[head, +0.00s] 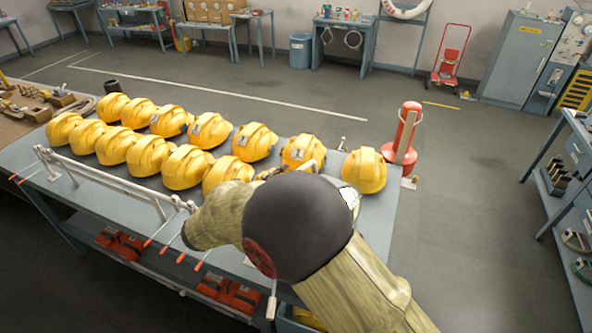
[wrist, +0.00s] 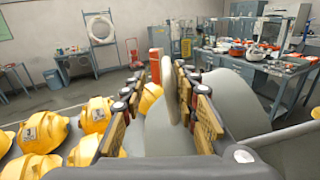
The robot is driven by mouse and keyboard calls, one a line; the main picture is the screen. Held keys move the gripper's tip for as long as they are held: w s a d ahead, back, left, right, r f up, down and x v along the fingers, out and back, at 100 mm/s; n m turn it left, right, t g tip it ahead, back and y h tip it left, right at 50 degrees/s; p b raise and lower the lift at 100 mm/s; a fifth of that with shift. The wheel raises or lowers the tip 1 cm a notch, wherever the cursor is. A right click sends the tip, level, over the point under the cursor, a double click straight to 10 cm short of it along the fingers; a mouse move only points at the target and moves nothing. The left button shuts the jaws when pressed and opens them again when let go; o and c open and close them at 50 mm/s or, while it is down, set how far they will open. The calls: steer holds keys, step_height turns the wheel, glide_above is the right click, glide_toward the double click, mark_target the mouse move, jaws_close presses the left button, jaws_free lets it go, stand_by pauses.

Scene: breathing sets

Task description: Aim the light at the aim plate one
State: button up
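My gripper (wrist: 161,78) shows in the wrist view with its two fingers apart. A grey upright fin (wrist: 171,92) stands between them, part of or in front of a large rounded grey body (wrist: 232,100). A gap shows between the left finger and the fin; I see no clear grip on it. I cannot tell whether this grey thing is the light. In the head view my arm hides the gripper. I cannot make out an aim plate with a readable mark in either view.
Yellow helmets (head: 185,167) stand in rows on a grey-blue table (head: 262,207). A white rail (head: 105,178) runs along its front. A red cylinder (head: 405,130) stands beyond the table. Open floor (head: 470,190) lies to the right, before another workbench (head: 575,200).

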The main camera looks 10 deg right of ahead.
steer(key=v, duration=0.7)
steer(key=shift+s+a, duration=0.15)
steer(key=shift+a, duration=0.1)
steer(key=shift+c, duration=0.3)
